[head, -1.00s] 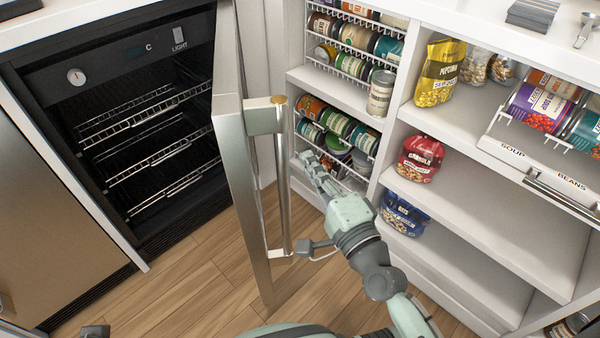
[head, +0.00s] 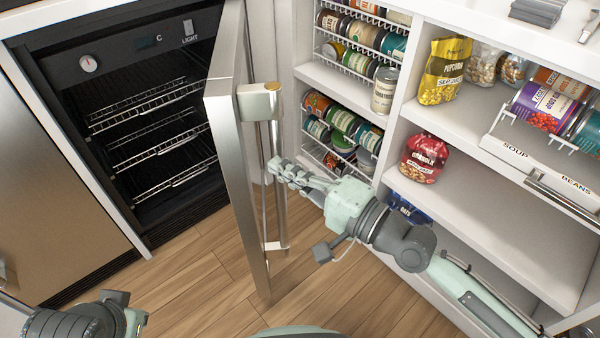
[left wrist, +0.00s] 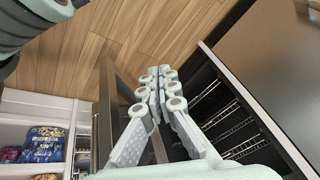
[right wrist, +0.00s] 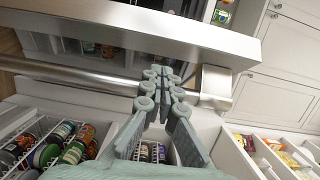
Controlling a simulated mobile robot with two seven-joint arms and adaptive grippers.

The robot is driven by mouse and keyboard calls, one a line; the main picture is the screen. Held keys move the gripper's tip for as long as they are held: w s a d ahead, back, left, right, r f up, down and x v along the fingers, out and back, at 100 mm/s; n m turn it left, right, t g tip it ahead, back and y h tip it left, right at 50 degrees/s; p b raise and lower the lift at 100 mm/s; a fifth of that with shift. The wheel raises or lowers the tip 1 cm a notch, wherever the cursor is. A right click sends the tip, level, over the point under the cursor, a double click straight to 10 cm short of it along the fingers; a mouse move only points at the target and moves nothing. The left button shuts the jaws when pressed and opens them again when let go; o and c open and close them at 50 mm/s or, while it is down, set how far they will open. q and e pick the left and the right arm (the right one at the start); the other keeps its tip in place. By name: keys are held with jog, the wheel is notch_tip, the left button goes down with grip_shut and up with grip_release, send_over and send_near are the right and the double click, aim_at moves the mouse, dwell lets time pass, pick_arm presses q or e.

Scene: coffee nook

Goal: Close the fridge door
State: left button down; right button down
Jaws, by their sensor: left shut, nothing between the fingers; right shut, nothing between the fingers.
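The fridge door (head: 236,190) stands wide open, edge toward me, with its long metal handle (head: 279,190) on the right side. The dark fridge interior (head: 150,130) with wire racks is exposed at left. My right gripper (head: 273,170) is shut and empty, its fingertips at the handle in the head view; whether they touch is unclear. In the right wrist view the fingertips (right wrist: 160,72) overlap the handle bar (right wrist: 80,75). My left arm shows at the lower left of the head view. My left gripper (left wrist: 160,72) is shut and empty in its wrist view, with the door and racks beyond.
Wooden floor (head: 190,275) is open below the fridge.

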jog(key=shift+x, duration=2.4)
jog(key=shift+a, duration=0.1)
